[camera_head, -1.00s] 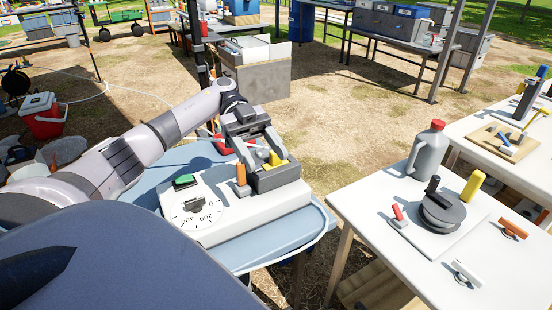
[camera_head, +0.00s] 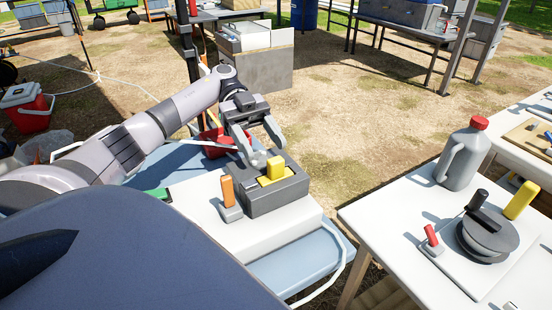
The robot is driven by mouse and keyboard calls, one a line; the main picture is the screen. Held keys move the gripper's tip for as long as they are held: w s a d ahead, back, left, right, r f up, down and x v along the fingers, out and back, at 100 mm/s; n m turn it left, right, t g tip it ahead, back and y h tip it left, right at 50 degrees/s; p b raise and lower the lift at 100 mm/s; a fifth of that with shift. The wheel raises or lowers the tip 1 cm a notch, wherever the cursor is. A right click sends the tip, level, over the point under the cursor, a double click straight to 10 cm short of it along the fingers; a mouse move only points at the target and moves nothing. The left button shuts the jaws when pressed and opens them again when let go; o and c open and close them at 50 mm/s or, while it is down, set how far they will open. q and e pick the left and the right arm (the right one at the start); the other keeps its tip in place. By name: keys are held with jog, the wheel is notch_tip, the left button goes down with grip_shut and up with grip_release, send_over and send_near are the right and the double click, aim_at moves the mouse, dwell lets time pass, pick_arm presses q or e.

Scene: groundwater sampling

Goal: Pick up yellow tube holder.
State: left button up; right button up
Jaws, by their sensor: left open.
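A yellow piece, apparently the yellow tube holder (camera_head: 276,169), stands in a dark grey open box (camera_head: 276,202) on top of a white unit. Its lower part is hidden inside the box. My left gripper (camera_head: 264,146) is open, just above and behind the yellow piece, at the box's back left side. Its two pale fingers are spread and nothing shows between them. The fingers look close to the yellow piece, but I cannot tell whether they touch it. My right gripper is not in view.
An orange-handled piece (camera_head: 228,192) stands left of the box. The white unit (camera_head: 262,238) sits on a blue table (camera_head: 305,268). On the right, a white table (camera_head: 385,215) carries a grey jug (camera_head: 463,158), a round grey device (camera_head: 485,238) and another yellow piece (camera_head: 520,200).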

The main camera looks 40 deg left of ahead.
aim_at(280, 182)
pick_arm(q)
jog(key=shift+x, duration=3.65)
jog(key=shift+r, duration=0.2)
jog(key=c, duration=1.1)
